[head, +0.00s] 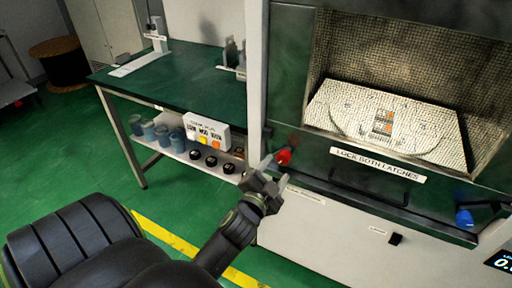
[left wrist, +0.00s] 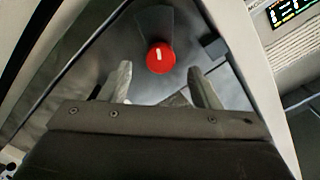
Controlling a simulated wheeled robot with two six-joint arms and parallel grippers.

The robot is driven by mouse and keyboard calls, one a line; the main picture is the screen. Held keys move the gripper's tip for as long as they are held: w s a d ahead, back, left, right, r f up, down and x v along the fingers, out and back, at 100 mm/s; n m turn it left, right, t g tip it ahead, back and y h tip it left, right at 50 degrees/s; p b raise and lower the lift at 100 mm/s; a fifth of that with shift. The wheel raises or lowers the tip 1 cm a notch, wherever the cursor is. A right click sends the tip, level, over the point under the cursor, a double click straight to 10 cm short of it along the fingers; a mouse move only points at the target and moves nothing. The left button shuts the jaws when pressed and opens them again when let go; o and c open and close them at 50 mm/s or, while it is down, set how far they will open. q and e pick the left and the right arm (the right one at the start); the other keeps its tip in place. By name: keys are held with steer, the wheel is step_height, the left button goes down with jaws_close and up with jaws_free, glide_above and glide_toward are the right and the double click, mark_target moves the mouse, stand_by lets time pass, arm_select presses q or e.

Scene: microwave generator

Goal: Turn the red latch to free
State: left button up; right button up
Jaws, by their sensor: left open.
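The red latch (head: 284,156) is a round red knob on the left side of the microwave generator's front frame. In the left wrist view the red latch (left wrist: 160,58) shows a short white mark near its centre, close to upright, with a dark grey sector plate behind it. My left gripper (head: 274,170) is just in front of and below the latch in the head view. In the left wrist view my left gripper (left wrist: 160,82) is open, with its fingers apart and the knob beyond the gap between the tips. Nothing is between the fingers. My right gripper is not seen.
A blue latch (head: 464,218) is at the chamber's lower right. A dark handle (head: 370,188) sits below the label "LOCK BOTH LATCHES" (head: 378,165). Green floor is open at left.

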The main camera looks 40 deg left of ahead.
arm_select(q)
steer(key=p+v, duration=0.1)
steer(key=v, duration=1)
steer(key=shift+s, duration=0.35)
steer(key=shift+f, duration=0.1)
steer(key=s+d+f+n+g+h+p, duration=0.15)
steer(key=f+g, duration=0.25)
steer(key=f, duration=1.1)
steer(key=s+f+n+g+h, duration=0.1)
steer(key=s+f+g, duration=0.25)
steer(key=f, duration=1.15)
steer(key=s+a+f+n+g, duration=0.1)
steer(key=s+f+g, duration=0.3)
steer(key=s+f, duration=0.5)
steer(key=s+a+f+n+g+p, duration=0.1)
steer(key=s+a+f+n+g, duration=0.1)
steer(key=s+f, duration=0.8)
steer(key=s+n+g+h, duration=0.1)
steer(key=s+g, duration=0.1)
steer(key=s, duration=0.2)
steer(key=shift+s+g+p, duration=0.3)
steer(key=shift+s+g, duration=0.05)
